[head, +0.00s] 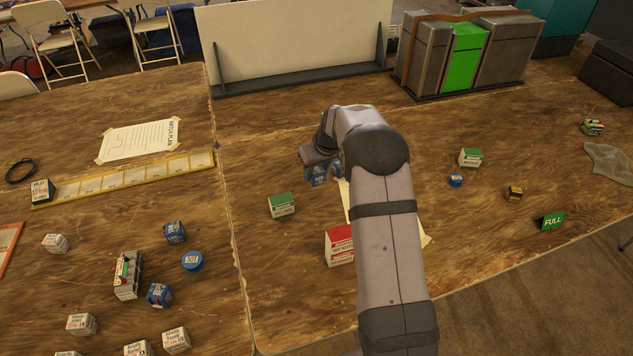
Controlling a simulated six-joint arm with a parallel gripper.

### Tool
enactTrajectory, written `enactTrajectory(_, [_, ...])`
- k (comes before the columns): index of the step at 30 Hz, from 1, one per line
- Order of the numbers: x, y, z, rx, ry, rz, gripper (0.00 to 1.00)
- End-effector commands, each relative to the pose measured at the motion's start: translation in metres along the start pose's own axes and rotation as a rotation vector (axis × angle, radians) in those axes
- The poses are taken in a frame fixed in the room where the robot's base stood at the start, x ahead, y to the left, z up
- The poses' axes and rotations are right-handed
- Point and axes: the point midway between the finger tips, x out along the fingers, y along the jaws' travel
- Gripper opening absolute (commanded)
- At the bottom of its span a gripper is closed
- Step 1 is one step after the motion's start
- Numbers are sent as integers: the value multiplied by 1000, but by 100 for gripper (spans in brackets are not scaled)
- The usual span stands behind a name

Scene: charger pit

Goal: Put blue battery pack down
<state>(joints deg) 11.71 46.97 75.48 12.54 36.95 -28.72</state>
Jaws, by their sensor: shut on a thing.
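My gripper (318,160) is at the middle of the table, left of my forearm. It is shut on a blue battery pack (317,176), which shows below the jaws. The fingertips are mostly hidden by the wrist. I cannot tell whether the pack touches the table or hangs just above it. A pale sheet (425,240) lies partly hidden under my arm, just right of the pack. Two similar blue packs stand on the left table, one farther back (175,232) and one nearer (159,295).
A green-topped box (281,206) and a red-topped box (339,246) stand near the gripper. A white panel (300,45) stands behind.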

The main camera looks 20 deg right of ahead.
Motion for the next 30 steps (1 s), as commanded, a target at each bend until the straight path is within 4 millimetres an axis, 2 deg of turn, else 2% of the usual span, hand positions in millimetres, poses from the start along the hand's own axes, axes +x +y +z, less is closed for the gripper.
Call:
enactTrajectory(3, [-18, 0, -9, 0, 6, 1, 7])
enactTrajectory(9, [-38, 0, -17, 0, 3, 1, 7])
enactTrajectory(20, [-44, -4, -20, -6, 2, -3, 7])
enactTrajectory(23, [-43, -16, -24, -25, 2, -11, 7])
enactTrajectory(26, [-44, -38, -31, -61, 4, -25, 7])
enactTrajectory(30, [-54, -84, -49, -134, 7, -54, 7])
